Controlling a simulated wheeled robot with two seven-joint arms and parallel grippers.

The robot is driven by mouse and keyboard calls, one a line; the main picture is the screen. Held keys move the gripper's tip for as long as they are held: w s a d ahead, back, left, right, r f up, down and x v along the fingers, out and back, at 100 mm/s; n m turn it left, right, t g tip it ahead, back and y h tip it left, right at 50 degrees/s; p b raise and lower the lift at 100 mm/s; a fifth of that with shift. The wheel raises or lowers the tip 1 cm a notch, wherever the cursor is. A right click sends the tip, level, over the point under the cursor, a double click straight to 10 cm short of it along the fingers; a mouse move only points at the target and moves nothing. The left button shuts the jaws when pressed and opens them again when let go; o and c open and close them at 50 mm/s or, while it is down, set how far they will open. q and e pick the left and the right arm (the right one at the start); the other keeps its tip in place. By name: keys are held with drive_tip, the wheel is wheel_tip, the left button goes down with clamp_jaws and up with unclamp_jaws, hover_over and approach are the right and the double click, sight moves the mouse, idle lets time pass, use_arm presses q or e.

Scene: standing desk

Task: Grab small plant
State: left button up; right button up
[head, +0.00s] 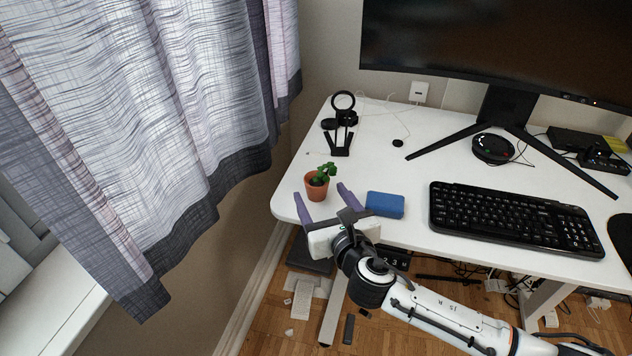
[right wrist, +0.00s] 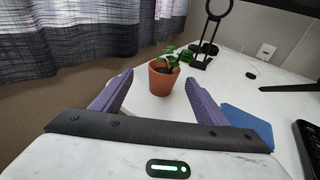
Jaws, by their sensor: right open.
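The small plant (head: 317,185) is a green plant in a terracotta pot, standing upright on the left part of the white desk near its front left corner. My right gripper (head: 322,202) is open, with its purple fingers pointing at the pot from the front edge side. In the right wrist view the plant (right wrist: 164,77) stands just beyond the open fingers (right wrist: 153,90), about midway between them. The fingers do not appear to touch the pot. My left gripper is in neither view.
A blue box-like object (head: 385,204) lies close to the right finger. A black stand (head: 342,130) is behind the plant. A black keyboard (head: 512,216) and a monitor (head: 500,45) are to the right. A curtain (head: 150,110) hangs left of the desk (head: 365,170).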

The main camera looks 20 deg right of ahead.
sight(321, 189)
drive_tip(key=shift+w+d+f+b, duration=0.1)
drive_tip(key=shift+w+f+b, duration=0.05)
drive_tip(key=shift+w, duration=0.85)
drive_tip(key=shift+w+d+f+b, duration=0.1)
drive_tip(key=shift+w+d+f, duration=0.1)
drive_tip(key=shift+w, duration=0.85)
drive_tip(key=shift+w+d+f+b, duration=0.1)
drive_tip(key=shift+w+f+b, duration=0.05)
drive_tip(key=shift+w, duration=0.85)
drive_tip(key=c, duration=1.2)
